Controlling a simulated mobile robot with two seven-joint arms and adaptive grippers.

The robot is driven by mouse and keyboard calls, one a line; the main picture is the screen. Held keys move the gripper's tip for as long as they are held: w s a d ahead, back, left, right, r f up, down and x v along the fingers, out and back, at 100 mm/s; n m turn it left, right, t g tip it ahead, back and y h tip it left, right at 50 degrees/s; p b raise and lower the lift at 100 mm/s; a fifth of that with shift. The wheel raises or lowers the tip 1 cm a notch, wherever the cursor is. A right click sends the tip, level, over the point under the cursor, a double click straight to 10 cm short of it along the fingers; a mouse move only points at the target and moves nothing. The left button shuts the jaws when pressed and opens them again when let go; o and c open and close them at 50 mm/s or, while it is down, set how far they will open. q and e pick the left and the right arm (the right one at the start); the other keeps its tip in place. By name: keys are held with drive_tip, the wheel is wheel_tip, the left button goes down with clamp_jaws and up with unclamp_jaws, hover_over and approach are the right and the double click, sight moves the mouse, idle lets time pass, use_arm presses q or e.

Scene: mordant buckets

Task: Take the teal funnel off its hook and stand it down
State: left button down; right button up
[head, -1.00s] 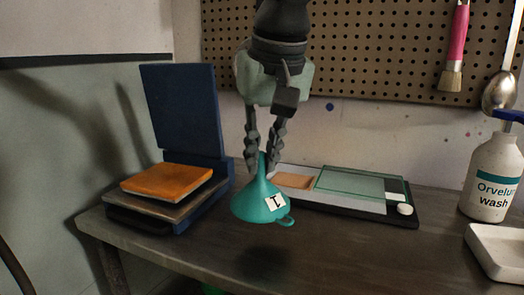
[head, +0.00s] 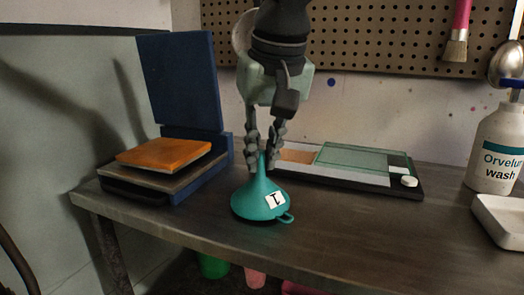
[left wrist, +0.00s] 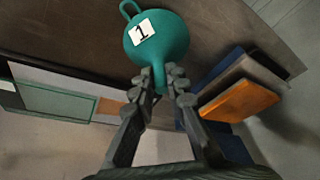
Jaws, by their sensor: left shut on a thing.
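The teal funnel (head: 262,201) is upright with its wide mouth down and its spout up, over the wooden table. Its rim looks at or very near the tabletop; I cannot tell whether it touches. A white label marked 1 and a small loop handle show on its side. My left gripper (head: 262,158) is shut on the spout from above. The left wrist view shows the fingertips (left wrist: 162,79) on both sides of the spout, with the funnel body (left wrist: 160,38) beyond them. The hook is not visible. My right gripper is not in view.
A blue press (head: 184,95) with an orange pad (head: 163,154) stands left. A flat board with a glass panel (head: 365,158) lies behind right. A white bottle (head: 494,150) and white dish (head: 503,215) stand far right. The front middle of the table (head: 370,225) is clear.

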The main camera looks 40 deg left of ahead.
use_arm(q)
drive_tip(key=c, duration=1.4)
unclamp_jaws()
drive_tip(key=shift+c, duration=0.2)
drive_tip(key=v, duration=1.2)
drive_tip(key=shift+f, duration=0.1)
